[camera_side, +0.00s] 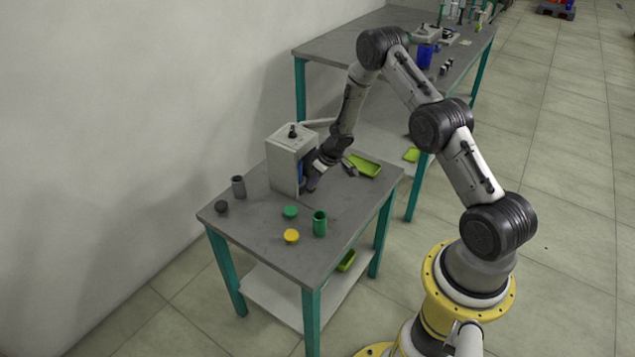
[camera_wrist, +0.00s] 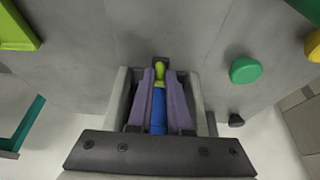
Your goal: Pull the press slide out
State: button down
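The press is a pale grey box (camera_side: 286,160) with a dark knob on top, standing at the back of the near table in the side view. A blue part (camera_side: 301,172) shows at its front. My gripper (camera_side: 313,184) is low at the press front, pointing down and left. In the wrist view, a blue part (camera_wrist: 159,112) with a yellow-green end (camera_wrist: 160,73) lies between two purplish pieces, with pale grey walls outside them. A dark bar with screws crosses below and hides what is behind. I cannot tell whether my fingers touch the slide.
On the near table (camera_side: 262,240) are a green cap (camera_side: 290,212), a yellow cap (camera_side: 291,236), a green cup (camera_side: 320,223), a grey cylinder (camera_side: 238,187) and a dark cap (camera_side: 221,207). A green tray (camera_side: 364,166) lies right of the press. The wall is close behind.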

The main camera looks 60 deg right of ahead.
jog(key=shift+s, duration=1.6)
jog(key=shift+s, duration=1.45)
jog(key=shift+s, duration=1.4)
jog(key=shift+s, duration=1.75)
